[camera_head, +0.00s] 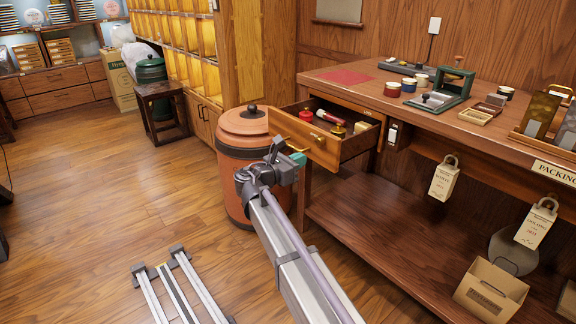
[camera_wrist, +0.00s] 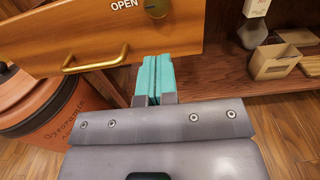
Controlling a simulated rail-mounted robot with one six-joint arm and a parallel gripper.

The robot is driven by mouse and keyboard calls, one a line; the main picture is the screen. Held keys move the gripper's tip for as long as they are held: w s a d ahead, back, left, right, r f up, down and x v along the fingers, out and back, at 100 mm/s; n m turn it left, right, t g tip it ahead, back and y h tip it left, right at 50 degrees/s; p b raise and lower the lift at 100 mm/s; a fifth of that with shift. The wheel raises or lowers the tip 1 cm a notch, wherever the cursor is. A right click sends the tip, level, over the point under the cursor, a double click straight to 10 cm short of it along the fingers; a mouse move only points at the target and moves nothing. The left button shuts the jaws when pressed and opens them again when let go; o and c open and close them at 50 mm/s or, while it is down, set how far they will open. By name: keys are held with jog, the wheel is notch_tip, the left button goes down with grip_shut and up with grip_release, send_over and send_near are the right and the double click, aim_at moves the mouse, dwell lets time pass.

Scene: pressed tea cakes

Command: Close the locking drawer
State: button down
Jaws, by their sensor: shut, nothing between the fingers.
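The locking drawer (camera_head: 319,142) stands pulled out from the left part of the wooden desk, with a red item, bottles and small things inside. In the wrist view its wooden front (camera_wrist: 100,35) carries a brass pull handle (camera_wrist: 97,60), a round lock knob (camera_wrist: 156,8) and the word OPEN. My gripper (camera_head: 299,158) is at the drawer front, below and right of the handle. In the wrist view its teal fingertips (camera_wrist: 154,78) are together and empty, near the lower edge of the front. Whether they touch the wood cannot be told.
An orange lidded barrel (camera_head: 236,170) stands on the floor left of the drawer. The desk top (camera_head: 345,88) holds cups, a green press and trays. Tags hang under the desk, and a cardboard box (camera_head: 490,290) sits on its lower shelf (camera_head: 385,235). Open floor lies at left.

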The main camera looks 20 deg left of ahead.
aim_at(322, 150)
jog(key=x, duration=0.7)
